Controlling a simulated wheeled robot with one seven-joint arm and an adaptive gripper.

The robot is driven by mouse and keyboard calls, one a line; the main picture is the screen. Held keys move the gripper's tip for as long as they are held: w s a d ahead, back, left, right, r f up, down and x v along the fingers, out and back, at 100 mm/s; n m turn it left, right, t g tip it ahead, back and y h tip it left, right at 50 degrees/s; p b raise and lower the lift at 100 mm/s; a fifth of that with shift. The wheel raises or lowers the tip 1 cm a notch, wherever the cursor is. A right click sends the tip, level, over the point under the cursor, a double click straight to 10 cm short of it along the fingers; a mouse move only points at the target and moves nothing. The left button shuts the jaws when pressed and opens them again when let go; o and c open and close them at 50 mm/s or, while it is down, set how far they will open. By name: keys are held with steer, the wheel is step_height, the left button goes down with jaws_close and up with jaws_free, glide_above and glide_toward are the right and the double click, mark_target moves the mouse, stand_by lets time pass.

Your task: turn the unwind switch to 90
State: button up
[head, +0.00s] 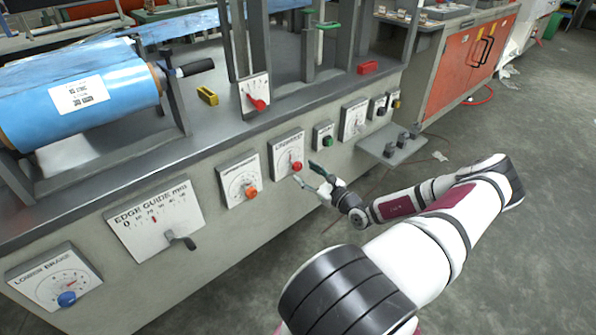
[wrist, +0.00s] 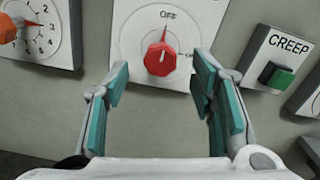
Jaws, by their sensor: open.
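The unwind switch is a red knob (wrist: 162,59) on a white plate, with its pointer up near the OFF mark in the wrist view. The same red knob (head: 297,166) shows on its plate (head: 287,147) in the head view; the plate's heading is too small to read surely. My gripper (head: 308,173) is just in front of this plate. In the wrist view my gripper (wrist: 160,75) is open, with one teal-padded finger on each side below the knob. No finger visibly touches the knob.
An orange dial (wrist: 12,29) is to the left and a green CREEP button (wrist: 276,74) to the right. An edge guide panel (head: 153,218) with a lever and a lower brake dial (head: 54,279) are farther left. A small shelf (head: 392,148) juts out at right.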

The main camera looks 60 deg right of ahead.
mark_target(299, 168)
steer(key=shift+b+x, duration=0.5)
steer(key=shift+x, duration=1.75)
steer(key=c, duration=1.2)
